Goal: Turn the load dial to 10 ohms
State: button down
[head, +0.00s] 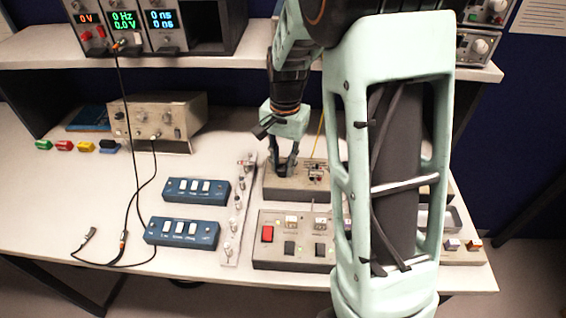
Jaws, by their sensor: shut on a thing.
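My gripper (285,165) points down at the left part of a grey-brown box (283,191) in the middle of the bench. Its dark fingers are shut on what appears to be the load dial on top of this box. The fingers hide the dial, so its pointer and the 10 ohm mark cannot be read. Small terminals or parts (316,172) show on the box just right of the fingers. My arm covers the box's right part.
A grey panel with a red switch (267,234) stands in front of the box. A strip with several knobs (238,208) and two blue switch boxes (196,190) lie to the left. Black cables (137,190) hang from the shelf instruments.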

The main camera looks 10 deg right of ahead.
aim_at(284, 167)
jog(key=shift+w, duration=0.1)
jog(key=c, duration=1.7)
grip_release()
jog(key=shift+r, duration=0.1)
notch_tip(284, 167, up, 12)
jog(key=shift+d+f, duration=0.1)
